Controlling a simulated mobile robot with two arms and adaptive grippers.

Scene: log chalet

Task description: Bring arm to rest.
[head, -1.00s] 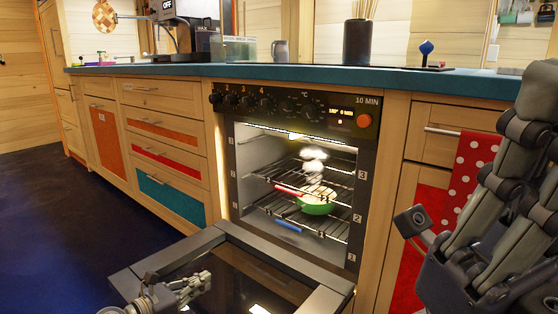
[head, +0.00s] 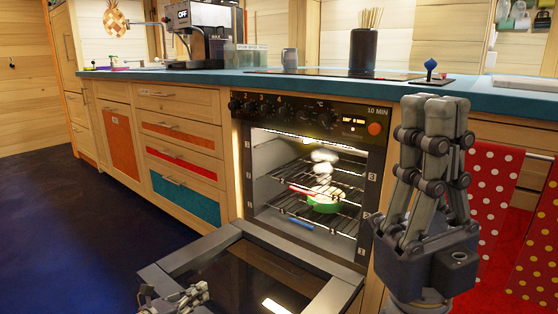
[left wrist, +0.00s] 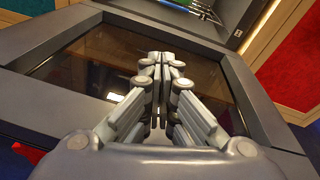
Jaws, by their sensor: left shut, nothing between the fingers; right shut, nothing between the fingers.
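My right gripper (head: 438,103) points upward at the right of the head view, in front of the oven's right side and the counter edge. It is shut and empty. My left gripper (head: 196,291) is low in the head view, by the near left part of the open oven door (head: 205,260). In the left wrist view my left gripper (left wrist: 166,60) is shut and empty, with the door's dark glass (left wrist: 90,72) behind it.
The oven is open and lit; a green dish (head: 326,201) with steam above it sits on its rack. Red dotted towels (head: 492,180) hang at right. The teal counter (head: 225,80) holds a coffee machine (head: 203,35) and a dark utensil holder (head: 363,50). Floor at left is clear.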

